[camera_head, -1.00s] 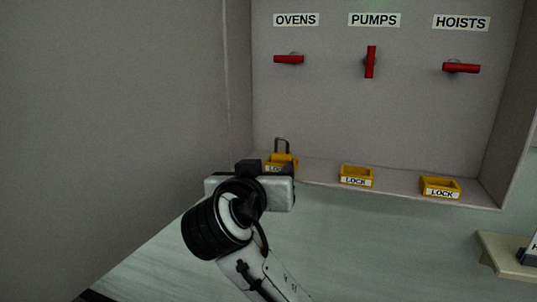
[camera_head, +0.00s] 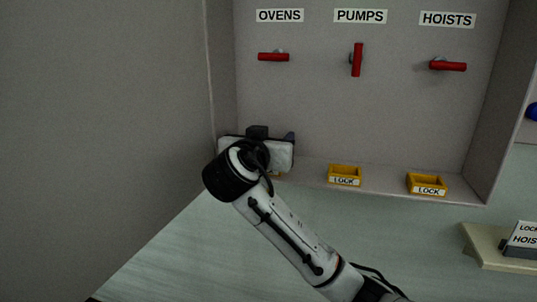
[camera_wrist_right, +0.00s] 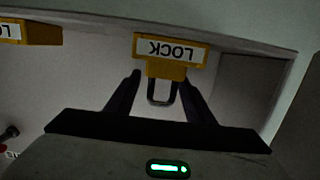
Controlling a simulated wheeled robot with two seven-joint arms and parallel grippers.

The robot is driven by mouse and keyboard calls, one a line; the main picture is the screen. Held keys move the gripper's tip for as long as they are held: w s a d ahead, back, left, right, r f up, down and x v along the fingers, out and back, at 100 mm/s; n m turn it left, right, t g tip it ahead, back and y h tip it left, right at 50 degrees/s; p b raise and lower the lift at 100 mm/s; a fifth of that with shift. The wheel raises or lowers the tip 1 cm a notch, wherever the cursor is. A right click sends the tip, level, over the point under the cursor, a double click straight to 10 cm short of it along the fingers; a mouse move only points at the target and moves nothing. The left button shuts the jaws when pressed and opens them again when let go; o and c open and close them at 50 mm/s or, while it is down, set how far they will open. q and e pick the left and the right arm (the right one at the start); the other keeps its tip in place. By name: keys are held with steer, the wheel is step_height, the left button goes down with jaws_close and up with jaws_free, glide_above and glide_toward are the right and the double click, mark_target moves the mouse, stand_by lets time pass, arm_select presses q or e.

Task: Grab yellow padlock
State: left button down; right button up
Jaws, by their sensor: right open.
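The yellow padlock (camera_wrist_right: 166,70) shows in the right wrist view, upside down in the picture, at the yellow LOCK tray below the OVENS switch. Its grey shackle (camera_wrist_right: 162,93) points toward my right gripper. My right gripper (camera_wrist_right: 161,80) is open, with one dark finger on each side of the shackle and a gap visible to both. In the head view my right gripper (camera_head: 273,135) and its wrist hide the padlock and most of that tray. My left gripper is in neither current view.
Yellow LOCK trays (camera_head: 345,175) and (camera_head: 427,184) sit on the box ledge to the right. Red switches for OVENS (camera_head: 273,57), PUMPS (camera_head: 357,60) and HOISTS (camera_head: 448,66) are on the back wall. A side wall bounds the left. A beige shelf (camera_head: 485,250) stands lower right.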

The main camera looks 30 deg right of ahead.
steer(key=shift+w+d, duration=0.1)
steer(key=shift+w, duration=0.05)
steer(key=c, duration=1.1)
